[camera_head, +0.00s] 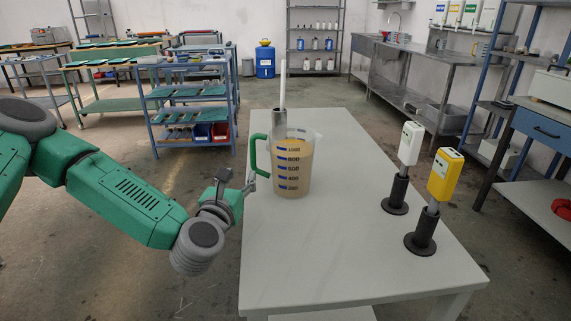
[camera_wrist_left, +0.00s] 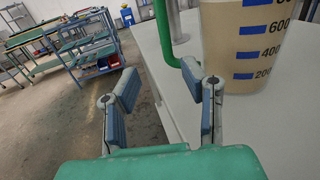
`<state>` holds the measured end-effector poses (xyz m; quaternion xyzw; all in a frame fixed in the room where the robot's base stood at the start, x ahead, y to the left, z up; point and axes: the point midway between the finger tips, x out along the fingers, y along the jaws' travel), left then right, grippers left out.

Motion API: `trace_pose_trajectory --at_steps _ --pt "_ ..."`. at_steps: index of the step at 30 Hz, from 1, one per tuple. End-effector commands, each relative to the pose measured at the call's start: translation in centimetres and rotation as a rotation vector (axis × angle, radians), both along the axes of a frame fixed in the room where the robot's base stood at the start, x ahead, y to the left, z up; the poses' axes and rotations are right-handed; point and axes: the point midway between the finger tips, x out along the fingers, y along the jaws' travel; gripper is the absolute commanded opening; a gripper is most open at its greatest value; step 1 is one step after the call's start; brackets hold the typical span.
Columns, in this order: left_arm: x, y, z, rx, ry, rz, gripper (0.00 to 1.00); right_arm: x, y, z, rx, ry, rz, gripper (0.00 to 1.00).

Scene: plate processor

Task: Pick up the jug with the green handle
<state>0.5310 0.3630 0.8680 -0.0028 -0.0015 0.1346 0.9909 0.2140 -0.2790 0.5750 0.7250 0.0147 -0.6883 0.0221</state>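The jug (camera_head: 292,165) is clear, with blue measure marks, a tan filling and a green handle (camera_head: 256,155) on its left side. It stands upright on the white table (camera_head: 340,250). My left gripper (camera_head: 249,180) is at the table's left edge, just left of the handle's lower part. In the left wrist view my left gripper (camera_wrist_left: 160,82) is open with nothing between its fingers. The green handle (camera_wrist_left: 165,30) lies ahead, its lower end by the right fingertip; I cannot tell whether they touch. The jug body (camera_wrist_left: 237,65) is right of the fingers. My right gripper is not in view.
A metal cup (camera_head: 279,119) with a white rod stands behind the jug. A white device (camera_head: 410,144) and a yellow device (camera_head: 445,175) sit in black stands at the table's right. The table front is clear. A blue cart (camera_head: 190,95) stands further back.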

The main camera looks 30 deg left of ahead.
Motion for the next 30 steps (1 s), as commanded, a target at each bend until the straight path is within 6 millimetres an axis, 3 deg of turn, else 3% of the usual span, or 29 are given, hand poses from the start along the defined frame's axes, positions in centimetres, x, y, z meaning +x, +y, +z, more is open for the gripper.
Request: trace_pose_trajectory --at_steps 3,10,18,27,28,30 --pt "1.8 0.3 0.0 0.002 -0.001 -0.001 0.37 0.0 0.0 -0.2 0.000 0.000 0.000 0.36" --pt "3.4 0.8 0.0 0.001 -0.001 -0.001 0.37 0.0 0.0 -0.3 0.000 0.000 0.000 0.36" --pt "7.2 1.5 0.0 0.001 0.000 -0.001 0.37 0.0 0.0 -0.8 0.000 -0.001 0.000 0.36" --pt "7.8 1.5 0.2 0.001 0.001 -0.002 0.37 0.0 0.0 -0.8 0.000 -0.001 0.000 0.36" --pt "7.8 1.5 0.2 0.002 0.001 -0.002 0.34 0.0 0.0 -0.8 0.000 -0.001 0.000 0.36" --pt "7.8 1.5 0.2 0.002 0.001 -0.002 0.09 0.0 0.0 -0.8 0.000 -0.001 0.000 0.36"
